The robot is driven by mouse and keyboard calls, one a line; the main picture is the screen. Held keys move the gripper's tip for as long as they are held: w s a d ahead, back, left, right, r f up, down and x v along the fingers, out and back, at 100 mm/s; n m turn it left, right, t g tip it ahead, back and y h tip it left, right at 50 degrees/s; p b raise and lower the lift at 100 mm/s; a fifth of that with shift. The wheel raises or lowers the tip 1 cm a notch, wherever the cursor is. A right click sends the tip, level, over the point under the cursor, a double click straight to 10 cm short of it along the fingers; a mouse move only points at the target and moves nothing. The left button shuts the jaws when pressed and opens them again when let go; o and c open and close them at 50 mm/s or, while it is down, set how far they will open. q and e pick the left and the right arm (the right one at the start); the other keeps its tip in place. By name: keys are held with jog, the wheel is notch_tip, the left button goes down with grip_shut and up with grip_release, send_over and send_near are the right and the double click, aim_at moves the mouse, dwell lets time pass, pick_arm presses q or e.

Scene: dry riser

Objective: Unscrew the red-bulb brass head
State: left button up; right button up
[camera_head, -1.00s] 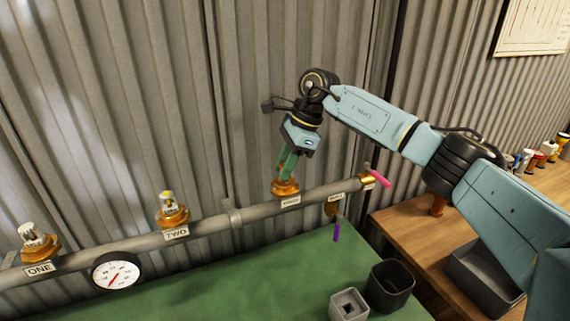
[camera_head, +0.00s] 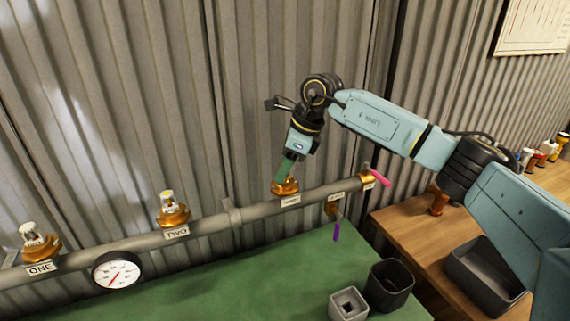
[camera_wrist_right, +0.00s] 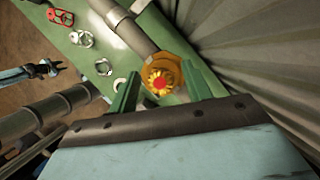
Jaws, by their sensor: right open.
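The brass head with the red bulb (camera_wrist_right: 160,84) sits on the third pipe outlet; its red centre and yellow rim show in the right wrist view. In the head view its brass base (camera_head: 286,187) shows, with the upper part hidden by my fingers. My right gripper (camera_head: 287,179) reaches down over it from above. In the right wrist view the green fingers of my right gripper (camera_wrist_right: 158,82) stand apart on either side of the head. They are open, and I cannot tell whether either touches it.
Two other brass heads, at label ONE (camera_head: 38,242) and label TWO (camera_head: 172,210), stand on the grey pipe (camera_head: 205,227). A gauge (camera_head: 117,272) hangs below it. A dark bin (camera_head: 389,284) stands on the green surface.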

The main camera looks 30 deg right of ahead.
jog(key=m+t, duration=0.1)
jog(key=m, duration=0.2)
jog(key=shift+h, duration=0.4)
jog(key=m+h, duration=0.1)
jog(key=m, duration=0.3)
jog(key=shift+t, duration=0.3)
jog(key=m+h+b, duration=0.1)
jog(key=m, duration=0.2)
jog(key=shift+a+h, duration=0.1)
jog(key=shift+h, duration=0.3)
jog(key=shift+m+h+b, duration=0.3)
jog(key=shift+m+h, duration=0.1)
jog(key=shift+m, duration=0.9)
grip_shut()
jog(key=shift+n+y+b, duration=0.3)
jog(key=shift+n, duration=0.6)
jog(key=n+y, duration=0.1)
jog(key=n, duration=0.3)
jog(key=shift+y, duration=0.3)
